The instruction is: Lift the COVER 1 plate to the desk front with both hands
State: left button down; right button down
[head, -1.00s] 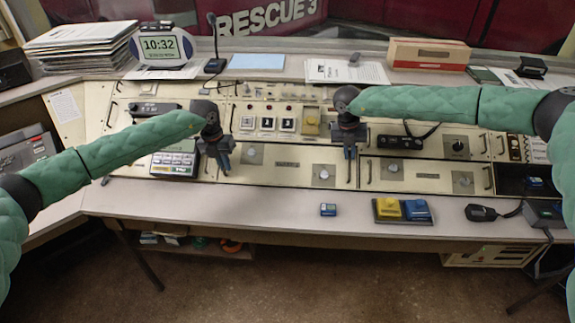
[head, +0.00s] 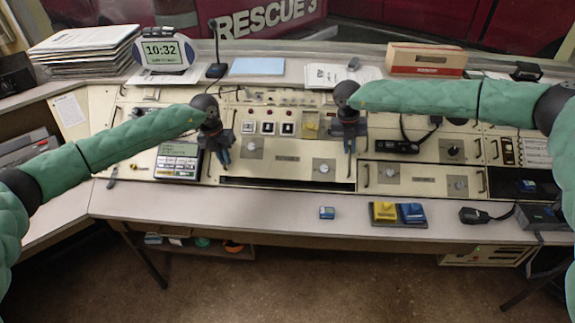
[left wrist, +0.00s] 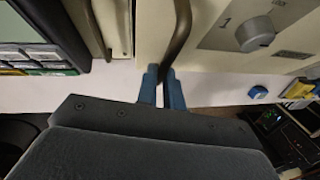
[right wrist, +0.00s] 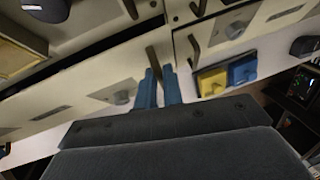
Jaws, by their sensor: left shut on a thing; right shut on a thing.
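The COVER 1 plate (head: 288,158) is a wide cream panel with two knobs, set in the console's sloping front; its label is too small to read. A dark slot shows along its lower edge. My left gripper (head: 220,158) is shut on the plate's left handle; in the left wrist view the blue fingers (left wrist: 163,88) close around the handle bar (left wrist: 180,30). My right gripper (head: 350,142) is shut on the right handle, which shows between its fingers (right wrist: 159,85) in the right wrist view. The plate also shows in that view (right wrist: 75,115).
The desk front (head: 240,204) below is mostly clear. A small blue box (head: 327,213), a tray with yellow (head: 384,211) and blue (head: 411,213) blocks, and a hand microphone (head: 475,215) stand on it. A keypad unit (head: 178,160) is left of my left gripper.

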pick_arm(q)
jog(key=shift+r, duration=0.35)
pick_arm(e)
jog(key=shift+r, duration=0.35)
